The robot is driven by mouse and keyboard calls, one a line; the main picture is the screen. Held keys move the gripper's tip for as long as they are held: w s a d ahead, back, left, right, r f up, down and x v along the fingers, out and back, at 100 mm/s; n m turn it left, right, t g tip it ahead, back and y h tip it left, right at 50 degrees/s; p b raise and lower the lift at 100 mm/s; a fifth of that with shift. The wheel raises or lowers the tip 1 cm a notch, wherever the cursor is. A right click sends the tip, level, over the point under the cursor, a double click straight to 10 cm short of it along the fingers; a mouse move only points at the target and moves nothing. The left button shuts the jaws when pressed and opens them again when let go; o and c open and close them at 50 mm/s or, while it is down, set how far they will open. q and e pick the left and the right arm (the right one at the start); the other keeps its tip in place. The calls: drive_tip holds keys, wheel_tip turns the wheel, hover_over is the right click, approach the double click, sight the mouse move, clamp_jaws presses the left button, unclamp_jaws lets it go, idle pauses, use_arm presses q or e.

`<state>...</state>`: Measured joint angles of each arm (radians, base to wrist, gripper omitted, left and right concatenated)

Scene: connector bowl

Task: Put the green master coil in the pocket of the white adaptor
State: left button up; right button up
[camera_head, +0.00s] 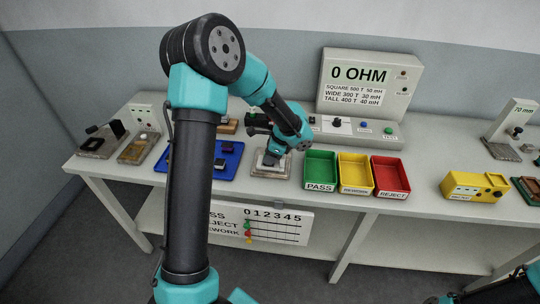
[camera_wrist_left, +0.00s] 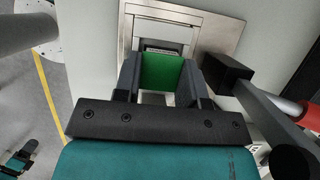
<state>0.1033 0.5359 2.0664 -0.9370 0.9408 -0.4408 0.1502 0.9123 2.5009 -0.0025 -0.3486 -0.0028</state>
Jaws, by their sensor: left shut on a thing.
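My left gripper (camera_head: 271,158) reaches down over a light square fixture (camera_head: 258,171) at the front of the bench, which looks like the white adaptor. In the left wrist view the dark fingers of this gripper (camera_wrist_left: 161,78) are shut on the green master coil (camera_wrist_left: 160,71), one finger on each side. The coil is in front of the square metal-rimmed adaptor (camera_wrist_left: 213,32). The pocket is mostly hidden behind coil and fingers, so I cannot tell whether the coil is in it. Only part of my right arm shows at the lower right of the head view.
A blue tray (camera_head: 203,174) with dark parts lies left of the adaptor. Green (camera_head: 320,171), yellow (camera_head: 355,173) and red (camera_head: 390,176) bins stand close on its right. A tester (camera_head: 367,88) stands behind. In the wrist view a dark block with a rod (camera_wrist_left: 228,72) is close to the right finger.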

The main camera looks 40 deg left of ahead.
use_arm(q)
drive_tip(key=shift+f, duration=0.1)
drive_tip(key=o, duration=0.9)
drive_tip(key=v, duration=1.2)
